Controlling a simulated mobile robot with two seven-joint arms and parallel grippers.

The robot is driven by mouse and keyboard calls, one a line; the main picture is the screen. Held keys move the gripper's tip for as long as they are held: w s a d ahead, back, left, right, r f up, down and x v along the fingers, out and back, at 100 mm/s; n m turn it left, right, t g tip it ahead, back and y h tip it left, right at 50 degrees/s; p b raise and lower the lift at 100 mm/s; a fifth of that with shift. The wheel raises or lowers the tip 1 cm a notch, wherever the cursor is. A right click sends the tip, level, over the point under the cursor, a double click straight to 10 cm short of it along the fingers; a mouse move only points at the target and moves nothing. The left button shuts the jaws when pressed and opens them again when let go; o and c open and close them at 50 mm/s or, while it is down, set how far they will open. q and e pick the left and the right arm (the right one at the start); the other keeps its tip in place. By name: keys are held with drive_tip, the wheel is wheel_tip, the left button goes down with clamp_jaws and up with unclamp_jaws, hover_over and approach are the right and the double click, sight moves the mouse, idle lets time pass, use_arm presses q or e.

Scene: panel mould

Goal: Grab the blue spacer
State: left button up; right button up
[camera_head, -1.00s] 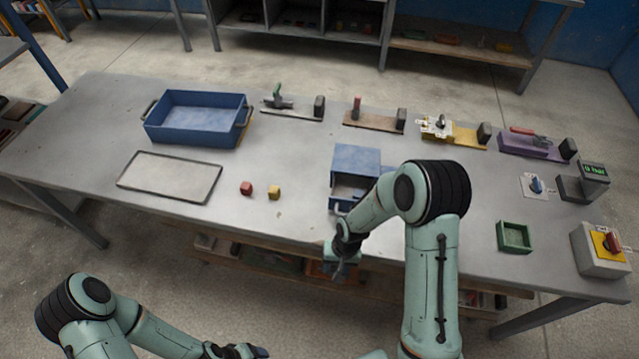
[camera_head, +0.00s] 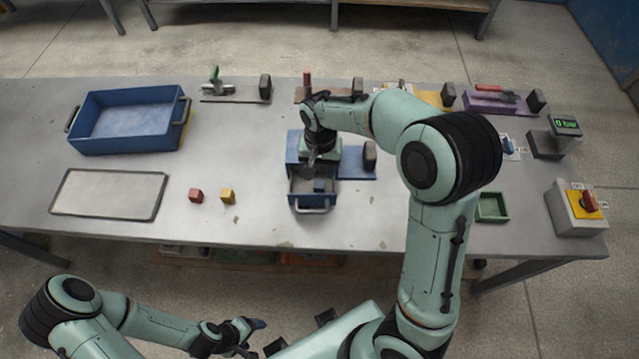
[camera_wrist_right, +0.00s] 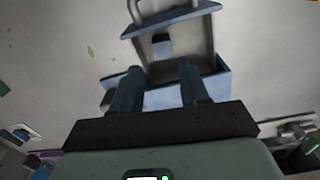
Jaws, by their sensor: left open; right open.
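The blue spacer (camera_head: 320,185) is a small blue block inside the pulled-out drawer (camera_head: 300,201) of a blue box (camera_head: 293,150). In the right wrist view the spacer (camera_wrist_right: 161,45) lies on the drawer's grey floor, beyond my fingertips. My right gripper (camera_head: 313,163) is above the drawer, pointing down; its two fingers (camera_wrist_right: 157,75) are apart with nothing between them. The arm hides much of the blue box in the head view. My left gripper (camera_head: 254,336) is open and empty, off the table's front edge, away from the spacer.
A red cube (camera_head: 196,195) and a yellow cube (camera_head: 227,196) lie left of the drawer. A blue bin (camera_head: 128,143) and a flat tray (camera_head: 108,216) are further left. A green tray (camera_head: 491,219) and a switch box (camera_head: 576,222) stand right. Fixtures line the back.

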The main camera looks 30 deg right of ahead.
sight(319, 184)
wheel_tip(319, 184, down, 3)
drive_tip(key=shift+s+f, duration=0.1)
drive_tip(key=shift+s, duration=0.05)
drive_tip(key=shift+w+d+f, duration=0.1)
drive_tip(key=shift+w+f, duration=0.05)
drive_tip(key=shift+f, duration=0.9)
drive_tip(key=shift+w+a+f, duration=0.1)
drive_tip(key=shift+w+f, duration=0.1)
drive_tip(key=shift+f, duration=0.85)
drive_tip(key=shift+w+d+f, duration=0.1)
drive_tip(key=shift+w+f, duration=0.05)
drive_tip(key=shift+f, duration=0.9)
drive_tip(key=c, duration=0.7)
